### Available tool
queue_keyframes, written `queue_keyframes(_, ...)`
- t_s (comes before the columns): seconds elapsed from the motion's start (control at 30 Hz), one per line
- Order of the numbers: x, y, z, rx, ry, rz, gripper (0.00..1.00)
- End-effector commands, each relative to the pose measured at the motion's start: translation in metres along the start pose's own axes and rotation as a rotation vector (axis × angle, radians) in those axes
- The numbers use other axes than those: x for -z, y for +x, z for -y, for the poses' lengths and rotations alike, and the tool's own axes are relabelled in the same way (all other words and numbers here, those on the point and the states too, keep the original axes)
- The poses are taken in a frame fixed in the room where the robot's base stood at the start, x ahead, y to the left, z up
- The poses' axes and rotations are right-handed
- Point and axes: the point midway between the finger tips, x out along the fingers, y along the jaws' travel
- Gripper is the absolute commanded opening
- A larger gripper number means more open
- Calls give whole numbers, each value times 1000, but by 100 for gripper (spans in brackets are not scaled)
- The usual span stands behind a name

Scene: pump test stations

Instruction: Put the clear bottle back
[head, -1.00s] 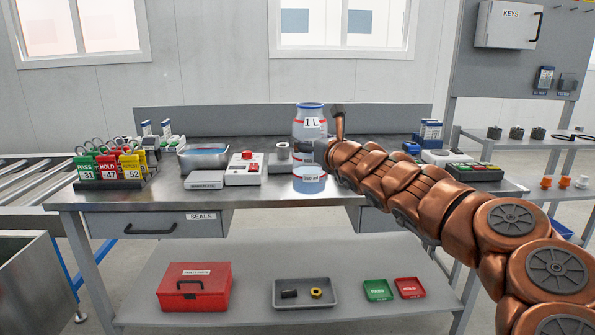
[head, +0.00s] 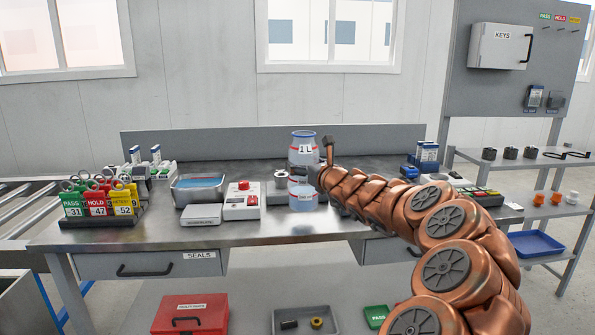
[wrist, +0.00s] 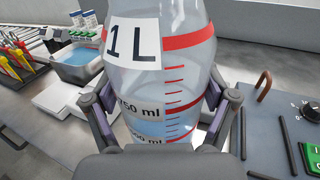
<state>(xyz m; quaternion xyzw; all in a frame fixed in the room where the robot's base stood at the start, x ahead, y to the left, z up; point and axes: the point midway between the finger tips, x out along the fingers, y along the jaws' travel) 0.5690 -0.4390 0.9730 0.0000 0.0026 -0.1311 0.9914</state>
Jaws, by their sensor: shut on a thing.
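The clear bottle (head: 301,160), marked 1 L with red bands and graduations, holds some pale blue liquid. It is upright in my gripper (head: 318,176), over the steel bench (head: 255,233) in the head view. I cannot tell whether its base touches the bench top. In the wrist view the bottle (wrist: 155,75) fills the middle, with the jaws of my gripper (wrist: 160,125) shut on its left and right sides. The bottle's base and mouth are out of the wrist view.
A white box with a red button (head: 243,203), a grey scale (head: 201,215) and a basin of blue liquid (head: 198,186) stand left of the bottle. Colored tags (head: 97,203) stand at far left. A panel with green buttons (head: 482,196) and blue boxes (head: 427,154) are at right.

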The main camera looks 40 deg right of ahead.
Motion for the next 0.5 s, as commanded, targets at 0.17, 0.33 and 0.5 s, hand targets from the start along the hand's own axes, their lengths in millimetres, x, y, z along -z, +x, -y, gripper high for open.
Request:
queue_keyframes(0.17,0,5,-3,-9,-1,1,18)
queue_keyframes(0.33,16,8,-2,-9,0,-1,18)
queue_keyframes(0.5,35,8,-4,-11,-1,-3,18)
